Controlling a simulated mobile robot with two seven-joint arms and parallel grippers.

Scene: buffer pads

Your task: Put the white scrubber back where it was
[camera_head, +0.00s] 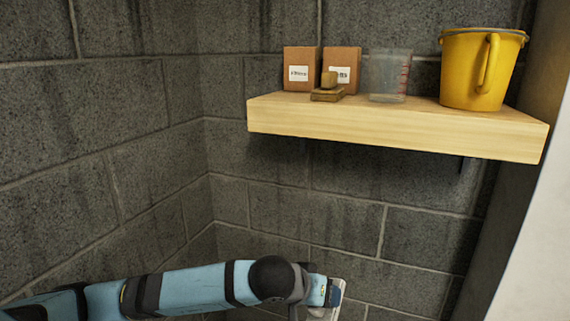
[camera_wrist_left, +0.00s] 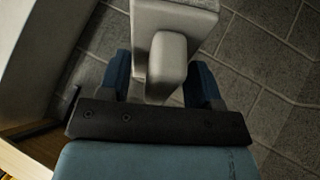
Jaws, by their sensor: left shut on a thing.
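The white scrubber (camera_wrist_left: 174,22) is a pale block with a rounded handle (camera_wrist_left: 167,57), seen in the left wrist view. My left gripper (camera_wrist_left: 160,70) is shut on the handle, one blue finger on each side, and the block lies beyond the fingertips. In the head view my left gripper (camera_head: 327,292) is at the bottom centre, well below the shelf. Only a small pale part of the scrubber (camera_head: 318,313) shows there, cut by the frame's lower edge. My right gripper is not in view.
A wooden wall shelf (camera_head: 390,128) holds two cardboard boxes (camera_head: 300,58), a brown scrubber (camera_head: 327,94), a clear measuring jug (camera_head: 388,78) and a yellow bucket (camera_head: 475,75). Small bare areas show at the shelf's left end and between jug and bucket. Grey block walls stand behind.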

